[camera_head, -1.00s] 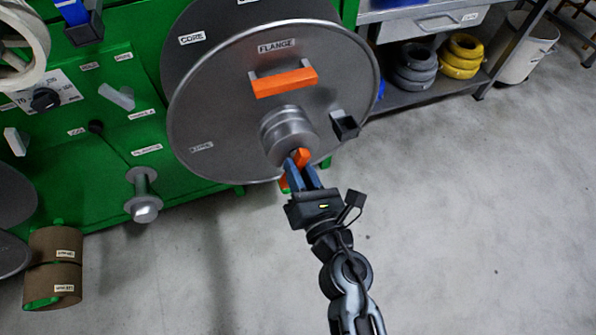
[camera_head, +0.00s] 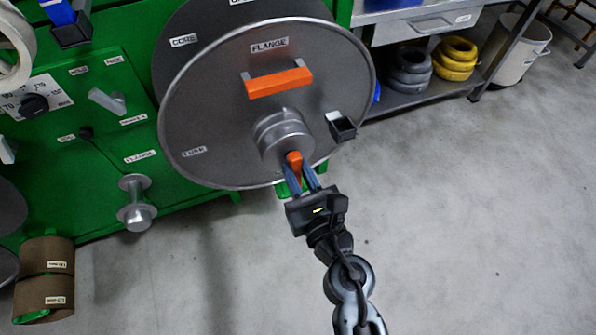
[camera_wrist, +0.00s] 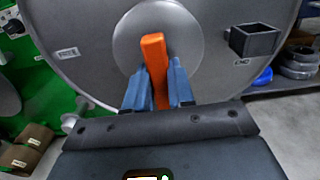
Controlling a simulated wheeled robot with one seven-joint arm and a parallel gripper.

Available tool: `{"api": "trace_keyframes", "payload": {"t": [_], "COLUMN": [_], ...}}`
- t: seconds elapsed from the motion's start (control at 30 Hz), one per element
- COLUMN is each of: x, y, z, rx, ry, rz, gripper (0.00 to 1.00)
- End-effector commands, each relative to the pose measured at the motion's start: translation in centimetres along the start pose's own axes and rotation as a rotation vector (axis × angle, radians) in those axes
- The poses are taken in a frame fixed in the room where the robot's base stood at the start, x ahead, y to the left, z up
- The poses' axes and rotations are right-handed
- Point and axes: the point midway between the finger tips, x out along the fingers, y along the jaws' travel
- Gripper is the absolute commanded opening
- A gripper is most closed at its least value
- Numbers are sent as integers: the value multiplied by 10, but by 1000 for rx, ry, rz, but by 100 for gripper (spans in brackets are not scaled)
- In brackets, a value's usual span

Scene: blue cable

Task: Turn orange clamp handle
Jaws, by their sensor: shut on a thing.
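The orange clamp handle (camera_head: 294,160) shows at the lower front of the grey hub (camera_head: 283,137) on the large flange disc (camera_head: 205,160). In the wrist view the handle (camera_wrist: 155,68) stands nearly upright, leaning slightly left at its top, in front of the round hub (camera_wrist: 172,22). My gripper (camera_head: 301,180) reaches up from below. Its two blue fingers (camera_wrist: 154,82) lie on either side of the handle and are shut on it. The lower part of the handle is hidden behind the gripper body.
A second orange bar handle (camera_head: 277,82) is on the flange above the hub. A black box-shaped holder (camera_head: 341,127) sticks out at the disc's right. The green machine panel (camera_head: 90,150) with knobs and a spindle stands left. Open floor (camera_head: 460,230) lies to the right.

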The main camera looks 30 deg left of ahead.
Motion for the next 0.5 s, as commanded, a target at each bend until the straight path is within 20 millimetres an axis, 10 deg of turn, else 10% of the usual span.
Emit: {"api": "trace_keyframes", "payload": {"t": [0.23, 0.27, 0.5], "x": [0, 0, 0], "y": [0, 0, 0], "z": [-2, -2, -1], "rx": [-7, -7, -5], "ry": [3, 3, 1], "rz": [-1, -1, -1], "gripper": [0, 25, 48]}}
